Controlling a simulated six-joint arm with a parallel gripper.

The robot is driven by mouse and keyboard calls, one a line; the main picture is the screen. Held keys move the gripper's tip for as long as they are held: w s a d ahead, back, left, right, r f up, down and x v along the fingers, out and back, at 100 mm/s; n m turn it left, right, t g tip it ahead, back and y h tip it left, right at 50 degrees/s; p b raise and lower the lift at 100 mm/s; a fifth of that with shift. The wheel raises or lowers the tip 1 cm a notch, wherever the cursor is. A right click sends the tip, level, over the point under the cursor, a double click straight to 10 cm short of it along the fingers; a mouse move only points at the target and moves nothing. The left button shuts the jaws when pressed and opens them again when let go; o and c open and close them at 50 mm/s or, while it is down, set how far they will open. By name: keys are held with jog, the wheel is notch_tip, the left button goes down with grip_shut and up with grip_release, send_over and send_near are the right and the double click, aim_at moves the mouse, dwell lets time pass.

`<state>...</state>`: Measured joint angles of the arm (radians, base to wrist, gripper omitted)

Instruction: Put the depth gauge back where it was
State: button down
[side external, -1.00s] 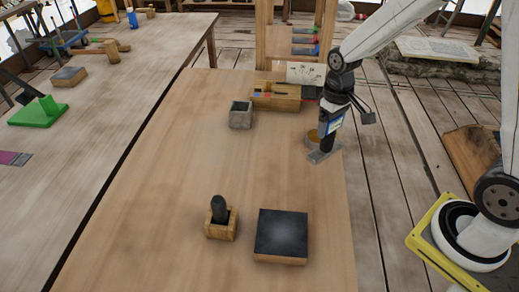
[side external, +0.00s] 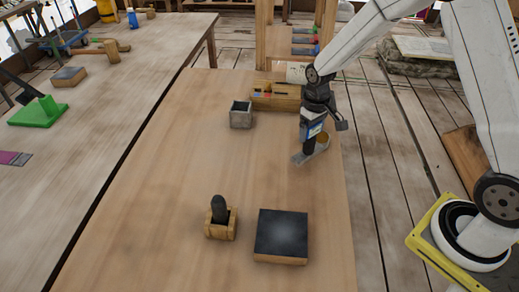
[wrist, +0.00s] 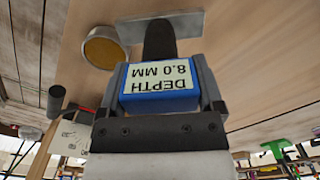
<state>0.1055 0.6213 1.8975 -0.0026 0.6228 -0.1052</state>
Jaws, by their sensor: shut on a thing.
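My gripper (side external: 312,127) is shut on the depth gauge (wrist: 160,98), seen in the wrist view between both fingers. The gauge has a blue body with a pale label reading "DEPTH 8.0 MM", a dark stem and a flat grey foot. In the side view its grey foot (side external: 308,153) points down over the right part of the wooden table. Whether the foot touches the table is unclear. A round amber-topped dish (wrist: 104,47) is beside the stem in the wrist view; it shows partly behind the gauge in the side view (side external: 323,138).
A slotted wooden box (side external: 272,100) stands at the table's back, with a grey square cup (side external: 240,118) in front of it. Nearer the front are a wooden holder with a dark peg (side external: 219,210) and a dark-topped block (side external: 282,232). The table's middle is clear.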

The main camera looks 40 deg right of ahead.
aim_at(309, 139)
jog(key=shift+w+f, duration=0.3)
jog(key=shift+f, duration=1.5)
jog(key=shift+f, duration=0.15)
grip_release()
notch_tip(309, 139, up, 12)
jog(key=shift+r, duration=0.15)
jog(key=shift+s, duration=0.2)
